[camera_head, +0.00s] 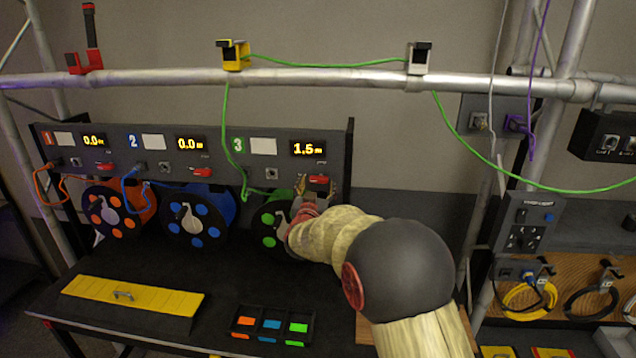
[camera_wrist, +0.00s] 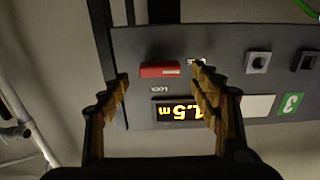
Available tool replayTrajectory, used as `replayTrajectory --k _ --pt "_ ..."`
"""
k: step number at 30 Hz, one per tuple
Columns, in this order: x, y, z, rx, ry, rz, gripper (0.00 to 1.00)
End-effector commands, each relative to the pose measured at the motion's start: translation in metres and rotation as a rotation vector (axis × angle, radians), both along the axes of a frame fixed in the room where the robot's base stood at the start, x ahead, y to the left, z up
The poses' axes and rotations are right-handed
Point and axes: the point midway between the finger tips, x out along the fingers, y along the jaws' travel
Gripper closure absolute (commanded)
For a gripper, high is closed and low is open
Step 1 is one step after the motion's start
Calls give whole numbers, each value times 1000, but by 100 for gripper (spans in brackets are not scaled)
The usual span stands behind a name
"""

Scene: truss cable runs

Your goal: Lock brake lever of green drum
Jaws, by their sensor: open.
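The green drum (camera_head: 270,226) hangs below panel section 3, partly hidden by my arm. Its red brake lever (camera_head: 319,179) sits on the panel under the display reading 1.5 m. In the wrist view the red lever (camera_wrist: 165,69) lies level beside a LOCK label, with the picture upside down. My gripper (camera_wrist: 160,84) is open, its two yellow-padded fingers on either side of the lever, with nothing seen between them touching it. In the head view my gripper (camera_head: 305,208) is just below the lever and mostly hidden by my wrist.
Panel sections 1 and 2 have their own red levers (camera_head: 107,167) and orange (camera_head: 120,208) and blue drums (camera_head: 195,220). A green cable (camera_head: 325,63) runs over clips on the truss bar (camera_head: 330,78). A yellow ramp (camera_head: 130,295) and small tray (camera_head: 270,339) lie on the bench.

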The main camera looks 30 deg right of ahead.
Motion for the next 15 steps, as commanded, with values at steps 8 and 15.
replayTrajectory --k 8,15 --pt "23 -15 0 1 0 0 36" --pt "25 -16 0 1 -1 1 36"
